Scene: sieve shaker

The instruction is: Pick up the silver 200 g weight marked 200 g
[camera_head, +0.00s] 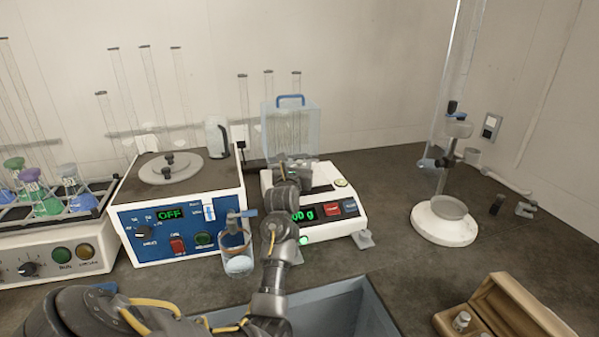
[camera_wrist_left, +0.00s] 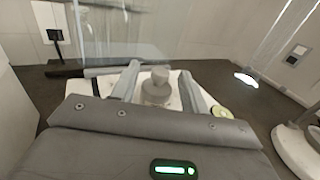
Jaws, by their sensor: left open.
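A silver-grey knobbed weight (camera_wrist_left: 156,90) stands upright on the white balance, between the fingers of my left gripper (camera_wrist_left: 160,82) in the wrist view. The fingers are open, one on each side, with gaps visible. Its marking cannot be read. In the head view my left gripper (camera_head: 293,163) is over the balance (camera_head: 330,228) and hides the weight. The green display is partly covered by my arm; its visible end reads "00 g". My right gripper is not in view.
A clear box with a blue handle (camera_head: 290,98) stands just behind the balance. A wooden box (camera_head: 478,318) with small weights lies front right. A stand (camera_head: 443,228) rises at right.

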